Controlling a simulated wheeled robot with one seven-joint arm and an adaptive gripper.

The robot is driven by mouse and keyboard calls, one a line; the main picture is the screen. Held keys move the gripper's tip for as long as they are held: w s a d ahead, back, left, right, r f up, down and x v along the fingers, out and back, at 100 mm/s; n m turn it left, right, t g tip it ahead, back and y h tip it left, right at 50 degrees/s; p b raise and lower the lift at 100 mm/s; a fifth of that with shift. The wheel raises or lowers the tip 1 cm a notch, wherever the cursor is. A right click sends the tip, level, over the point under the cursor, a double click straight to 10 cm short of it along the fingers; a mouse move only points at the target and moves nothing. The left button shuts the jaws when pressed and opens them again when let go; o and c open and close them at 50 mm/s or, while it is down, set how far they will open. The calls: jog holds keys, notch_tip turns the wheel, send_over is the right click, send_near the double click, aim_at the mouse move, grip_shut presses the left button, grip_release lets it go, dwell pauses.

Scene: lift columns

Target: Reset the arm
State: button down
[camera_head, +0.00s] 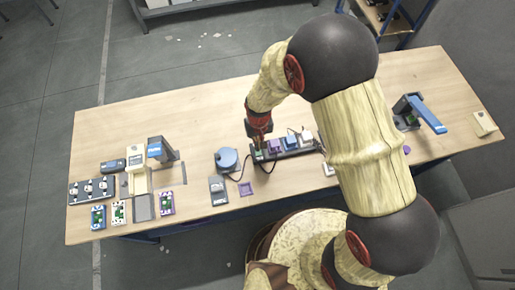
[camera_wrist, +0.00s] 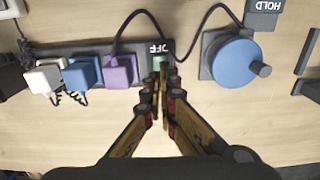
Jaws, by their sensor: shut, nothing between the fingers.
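My gripper (camera_head: 259,139) is over the left end of a dark power strip (camera_head: 284,150) on the wooden table. In the wrist view my gripper (camera_wrist: 162,78) has its fingers shut and empty, with the tips at a green switch (camera_wrist: 160,62) beside the "OFF" label. I cannot tell whether the tips touch the switch. Purple, blue and white plugs sit in the strip, among them the purple plug (camera_wrist: 121,71), the blue plug (camera_wrist: 82,73) and the white plug (camera_wrist: 46,77). My arm hides part of the table's right half in the head view.
A round blue device (camera_head: 227,159) stands close left of the strip and also shows in the wrist view (camera_wrist: 236,62). A grey box (camera_head: 217,185) and purple square (camera_head: 246,189) lie in front. Several small devices and a blue-topped stand (camera_head: 156,149) crowd the table's left. Another blue-armed stand (camera_head: 427,116) is at right.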

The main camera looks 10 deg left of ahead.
dwell(0.5)
jog(key=s+d+r+m+t+b, duration=0.2)
jog(key=s+d+r+b, duration=0.4)
jog(key=d+r+b, duration=0.3)
jog(key=s+d+r+m+t+b, duration=0.2)
jog(key=s+d+r+b, duration=0.4)
jog(key=d+r+b, duration=0.3)
jog(key=d+r+t, duration=0.1)
jog(key=d+r, duration=0.2)
jog(key=d, duration=0.3)
jog(key=shift+s+t+b, duration=0.3)
jog(key=shift+s+b, duration=0.05)
jog(key=shift+b, duration=0.05)
jog(key=shift+r, duration=0.15)
